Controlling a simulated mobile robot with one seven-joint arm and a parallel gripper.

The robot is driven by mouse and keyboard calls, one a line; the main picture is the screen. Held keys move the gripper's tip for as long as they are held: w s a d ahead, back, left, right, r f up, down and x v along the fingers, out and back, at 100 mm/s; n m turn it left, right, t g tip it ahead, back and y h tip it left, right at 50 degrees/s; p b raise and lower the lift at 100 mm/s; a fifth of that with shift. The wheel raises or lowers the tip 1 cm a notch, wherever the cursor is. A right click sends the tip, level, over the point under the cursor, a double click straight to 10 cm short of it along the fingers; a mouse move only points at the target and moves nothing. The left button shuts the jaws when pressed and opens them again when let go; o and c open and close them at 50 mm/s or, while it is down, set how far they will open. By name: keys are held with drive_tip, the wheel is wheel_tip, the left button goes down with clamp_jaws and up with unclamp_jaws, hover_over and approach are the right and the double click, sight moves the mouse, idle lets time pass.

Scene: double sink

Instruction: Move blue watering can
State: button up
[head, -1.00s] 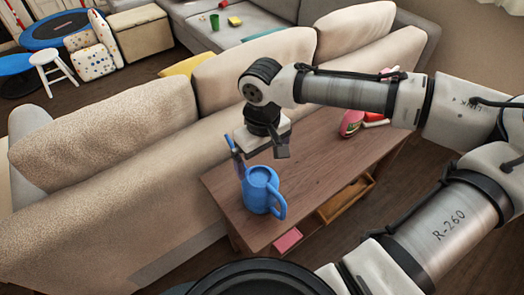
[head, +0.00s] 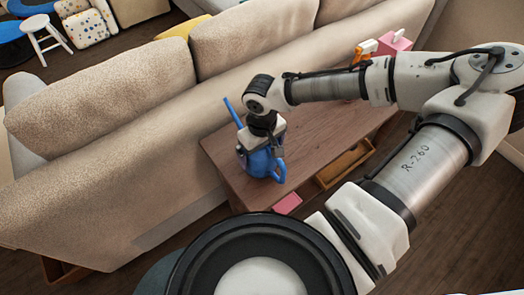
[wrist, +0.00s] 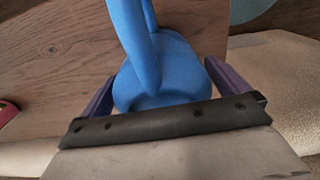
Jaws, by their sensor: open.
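The blue watering can (head: 267,165) stands at the near left end of the wooden table (head: 225,165), its spout pointing up and left and its handle on the right. My gripper (head: 258,148) is down over the top of the can and hides part of it. In the wrist view, my gripper (wrist: 160,75) is open, with one purple finger on each side of the can's blue body (wrist: 180,75). The blue handle rises toward the top of that view. I cannot tell whether the fingers touch the can.
A beige sofa (head: 100,110) stands along the table's far left side. A wooden drawer (head: 345,166) is open below the tabletop, and a pink item (head: 287,203) shows lower down. A pink box (head: 392,43) and an orange-and-white object (head: 363,50) are at the far end.

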drive_tip(key=shift+f, duration=0.6)
drive_tip(key=c, duration=1.2)
drive_tip(key=shift+o, duration=0.2)
drive_tip(key=shift+w, duration=0.1)
